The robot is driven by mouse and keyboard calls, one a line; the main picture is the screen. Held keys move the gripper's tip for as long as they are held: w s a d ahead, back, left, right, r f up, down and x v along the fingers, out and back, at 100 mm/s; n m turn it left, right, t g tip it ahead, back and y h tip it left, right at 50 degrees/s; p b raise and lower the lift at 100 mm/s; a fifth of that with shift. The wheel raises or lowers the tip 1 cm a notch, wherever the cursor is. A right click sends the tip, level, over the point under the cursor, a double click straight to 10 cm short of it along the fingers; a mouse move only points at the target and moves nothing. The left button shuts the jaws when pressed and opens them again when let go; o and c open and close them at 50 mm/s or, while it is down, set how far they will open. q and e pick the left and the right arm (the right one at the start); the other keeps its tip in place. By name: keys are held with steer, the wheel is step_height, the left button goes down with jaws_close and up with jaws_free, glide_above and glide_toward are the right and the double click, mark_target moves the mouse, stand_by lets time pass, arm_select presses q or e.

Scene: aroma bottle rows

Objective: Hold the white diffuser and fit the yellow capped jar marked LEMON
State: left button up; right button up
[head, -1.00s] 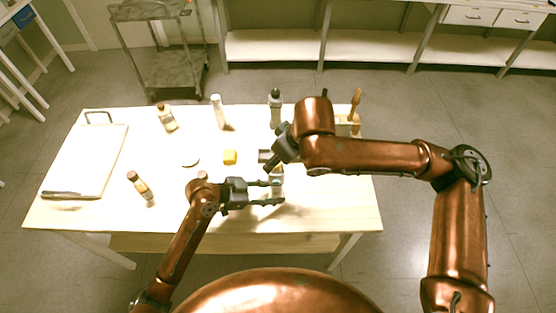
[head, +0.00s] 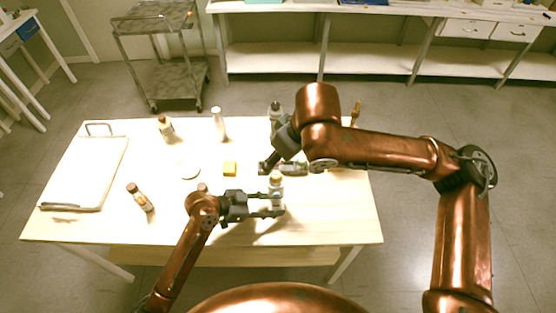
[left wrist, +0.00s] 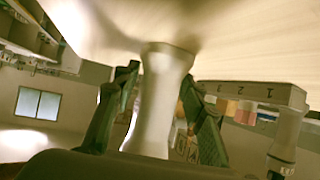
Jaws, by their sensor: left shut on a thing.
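My left gripper (head: 268,205) is low over the front right of the table, its fingers shut on a pale upright body with a tan-yellow top, which I take for the white diffuser (head: 276,188). In the left wrist view the diffuser (left wrist: 155,100) is smooth, white and waisted between the two dark fingers (left wrist: 152,112). My right gripper (head: 270,160) points down behind it, close to a dark holder (head: 294,168); its fingertips are too small and dark to tell open or shut. No LEMON marking is readable, so I cannot tell which jar bears it.
A yellow block (head: 229,168) and a white disc (head: 189,169) lie mid-table. A pale board (head: 84,172) covers the left end.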

arm_select(q)
steer(key=shift+f, duration=0.1)
steer(key=o, duration=0.9)
steer(key=shift+o, duration=0.2)
steer(key=v, duration=1.2)
steer(key=shift+a, duration=0.1)
